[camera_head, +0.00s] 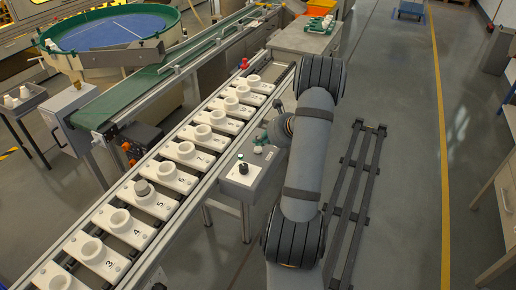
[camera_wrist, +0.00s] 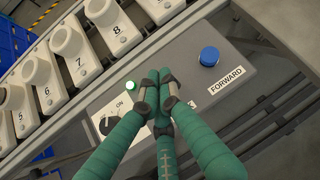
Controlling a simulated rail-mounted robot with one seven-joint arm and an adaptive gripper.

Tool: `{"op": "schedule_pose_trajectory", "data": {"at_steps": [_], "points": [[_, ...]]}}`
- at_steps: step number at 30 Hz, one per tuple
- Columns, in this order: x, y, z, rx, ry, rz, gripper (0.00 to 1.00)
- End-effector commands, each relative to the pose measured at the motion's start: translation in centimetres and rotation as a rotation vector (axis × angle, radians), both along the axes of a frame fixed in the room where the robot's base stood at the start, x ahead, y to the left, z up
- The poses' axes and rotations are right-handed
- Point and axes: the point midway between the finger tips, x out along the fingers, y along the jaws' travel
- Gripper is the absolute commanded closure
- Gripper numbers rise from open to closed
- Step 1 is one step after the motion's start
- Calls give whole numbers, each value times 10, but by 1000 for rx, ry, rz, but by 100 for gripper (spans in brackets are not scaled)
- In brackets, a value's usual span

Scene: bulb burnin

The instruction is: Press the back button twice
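A grey control box (camera_head: 236,188) stands beside the conveyor; its panel (camera_wrist: 240,95) fills the middle of the wrist view. The fingers partly cover another white label; no back button shows. Contact with the panel cannot be told.
A roller conveyor (camera_head: 130,258) carries a row of numbered white sockets beside the box; one socket, number 5 (camera_head: 144,187), holds a greyish piece. A red knob (camera_head: 244,63) is at its far end. Open floor (camera_head: 400,170) lies to the right.

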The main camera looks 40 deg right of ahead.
Motion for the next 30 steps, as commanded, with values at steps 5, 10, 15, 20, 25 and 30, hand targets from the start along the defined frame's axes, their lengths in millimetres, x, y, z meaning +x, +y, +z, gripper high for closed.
{"op": "schedule_pose_trajectory", "data": {"at_steps": [5,10,15,20,25,30], "points": [[0,0,7,-1,0,1,100],[0,0,24,-2,-2,1,100],[0,0,41,-1,-1,2,100],[0,0,51,0,0,0,100],[0,0,50,0,0,0,100],[0,0,50,0,0,0,100]]}}
